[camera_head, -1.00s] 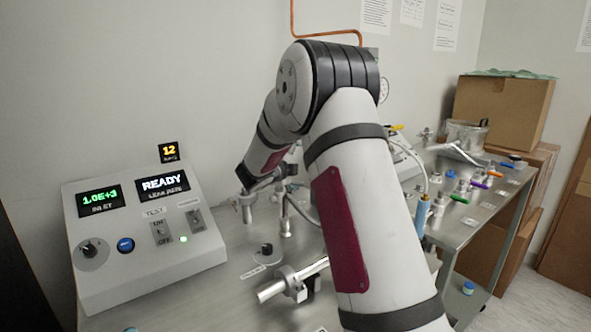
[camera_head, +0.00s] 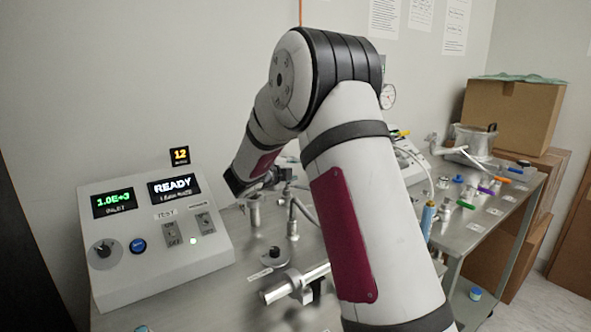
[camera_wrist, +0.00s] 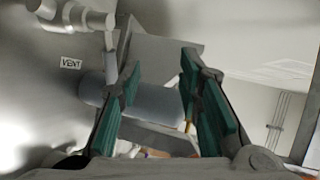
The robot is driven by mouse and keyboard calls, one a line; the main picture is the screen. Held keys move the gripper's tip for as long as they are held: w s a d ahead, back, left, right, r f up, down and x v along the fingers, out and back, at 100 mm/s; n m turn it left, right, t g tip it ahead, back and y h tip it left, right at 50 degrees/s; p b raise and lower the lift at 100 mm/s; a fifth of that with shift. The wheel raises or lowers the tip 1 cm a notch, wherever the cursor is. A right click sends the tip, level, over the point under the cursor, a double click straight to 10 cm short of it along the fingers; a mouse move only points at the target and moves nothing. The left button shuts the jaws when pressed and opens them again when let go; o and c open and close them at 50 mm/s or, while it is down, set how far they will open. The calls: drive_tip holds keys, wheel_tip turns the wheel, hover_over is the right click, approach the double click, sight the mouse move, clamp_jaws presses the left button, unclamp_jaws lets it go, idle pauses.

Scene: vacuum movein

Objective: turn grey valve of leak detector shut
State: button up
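The leak detector is a light grey console (camera_head: 160,262) at the left, with its display reading READY and a green lamp lit. A label reading VENT (camera_wrist: 70,63) is left of the fingers.
Metal pipe fittings (camera_head: 292,222) stand near my wrist, and a horizontal metal pipe (camera_head: 288,287) lies nearer. A black knob (camera_head: 274,256) is between them. Coloured-handled valves (camera_head: 488,191) and a cardboard box (camera_head: 512,112) are at the right. A pale fitting (camera_wrist: 75,16) is close at upper left.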

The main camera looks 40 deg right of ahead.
drive_tip(key=s+a+r+p, duration=0.1)
drive_tip(key=s+a, duration=0.1)
drive_tip(key=a, duration=0.8)
drive_tip(key=shift+r+p, duration=0.35)
drive_tip(key=shift+p, duration=0.05)
idle(0.4)
drive_tip(key=shift+s, duration=0.1)
